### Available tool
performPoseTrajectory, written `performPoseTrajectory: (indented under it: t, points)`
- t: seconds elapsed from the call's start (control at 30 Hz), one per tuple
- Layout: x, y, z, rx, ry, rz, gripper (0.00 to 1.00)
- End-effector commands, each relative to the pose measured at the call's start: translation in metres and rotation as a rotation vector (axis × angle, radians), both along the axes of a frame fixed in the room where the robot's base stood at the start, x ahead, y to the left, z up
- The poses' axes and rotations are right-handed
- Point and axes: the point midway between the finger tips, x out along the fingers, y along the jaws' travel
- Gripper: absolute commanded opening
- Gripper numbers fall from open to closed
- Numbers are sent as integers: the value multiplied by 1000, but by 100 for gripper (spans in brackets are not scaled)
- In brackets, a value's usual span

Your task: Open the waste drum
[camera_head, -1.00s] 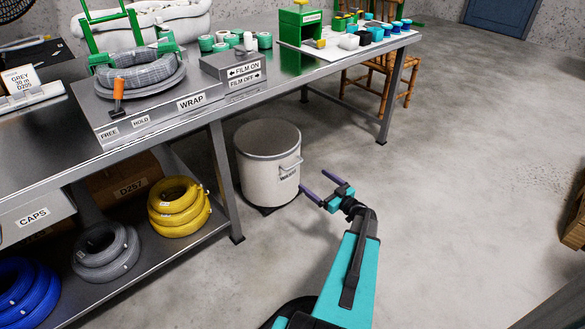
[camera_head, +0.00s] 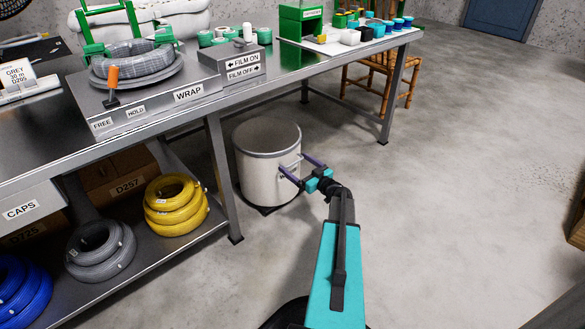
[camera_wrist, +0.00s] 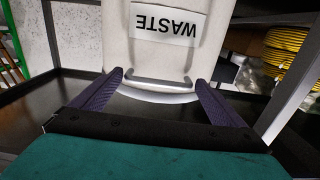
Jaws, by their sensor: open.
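The waste drum (camera_head: 262,180) is a pale cylinder with a grey lid (camera_head: 266,135) lying flat on top, standing on the floor under the bench. A bar handle sticks out on its right side, partly hidden by my gripper (camera_head: 293,162) in the head view. My gripper is open, with its two purple fingers at the handle side of the drum. In the wrist view, the drum (camera_wrist: 118,45) bears an upside-down WASTE label (camera_wrist: 167,23). The grey handle bar (camera_wrist: 158,84) lies between the spread fingertips of my gripper (camera_wrist: 158,80), not gripped.
The steel bench (camera_head: 275,75) overhangs behind the drum, and a bench leg (camera_head: 222,180) stands close on its left. Yellow coils (camera_head: 175,205) lie on the lower shelf. A wooden chair (camera_head: 405,80) is at the back. The floor (camera_head: 470,200) to the right is clear.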

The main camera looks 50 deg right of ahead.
Motion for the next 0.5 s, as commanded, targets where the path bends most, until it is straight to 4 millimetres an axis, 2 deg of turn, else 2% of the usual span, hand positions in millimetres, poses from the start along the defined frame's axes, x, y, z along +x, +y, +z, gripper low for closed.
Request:
performPoseTrajectory:
  t: [0.2, 0.5]
  points:
    - [14, -1, 0, 0, -1, 1, 94]
    - [15, -1, 1, 0, 0, 1, 94]
